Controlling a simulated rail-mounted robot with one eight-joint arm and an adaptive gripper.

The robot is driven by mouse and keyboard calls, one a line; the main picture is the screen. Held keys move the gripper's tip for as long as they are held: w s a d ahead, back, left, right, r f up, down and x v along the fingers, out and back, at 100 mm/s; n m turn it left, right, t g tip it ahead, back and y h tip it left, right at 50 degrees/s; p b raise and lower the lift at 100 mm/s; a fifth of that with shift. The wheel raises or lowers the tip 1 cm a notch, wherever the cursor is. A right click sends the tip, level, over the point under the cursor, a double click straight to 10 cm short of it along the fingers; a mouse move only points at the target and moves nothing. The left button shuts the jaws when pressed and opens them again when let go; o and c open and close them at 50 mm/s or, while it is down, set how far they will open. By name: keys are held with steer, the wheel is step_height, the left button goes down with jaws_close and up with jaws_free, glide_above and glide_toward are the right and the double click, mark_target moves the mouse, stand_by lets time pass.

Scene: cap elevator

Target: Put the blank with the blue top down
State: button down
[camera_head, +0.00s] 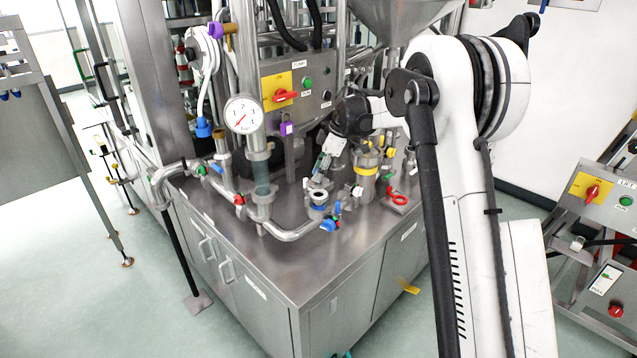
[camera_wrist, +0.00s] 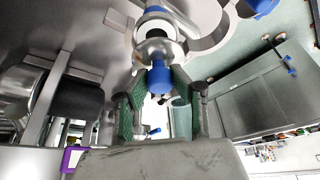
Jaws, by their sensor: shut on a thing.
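My gripper (camera_head: 321,168) points down over the steel worktop, just above an open pipe fitting (camera_head: 317,196) with a pale rim and blue below it. In the wrist view its green-padded fingers (camera_wrist: 160,88) are shut on a small piece with a blue end, the blank (camera_wrist: 158,78). The blank's blue end lies between the fingertips, in line with the round silver mouth of the fitting (camera_wrist: 157,47). I cannot tell whether the blank touches the fitting. In the head view the blank is too small to make out.
A pipe with blue-handled valves (camera_head: 330,224) runs close by the fitting. A yellow-banded canister (camera_head: 367,172) and a red valve handle (camera_head: 399,198) stand to the right. A pressure gauge (camera_head: 243,114) stands at left. The worktop's front (camera_head: 310,262) is clear.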

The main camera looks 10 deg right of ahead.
mark_target(318, 184)
steer(key=shift+f, duration=1.95)
steer(key=shift+f, duration=0.1)
steer(key=c, duration=1.5)
jaws_free()
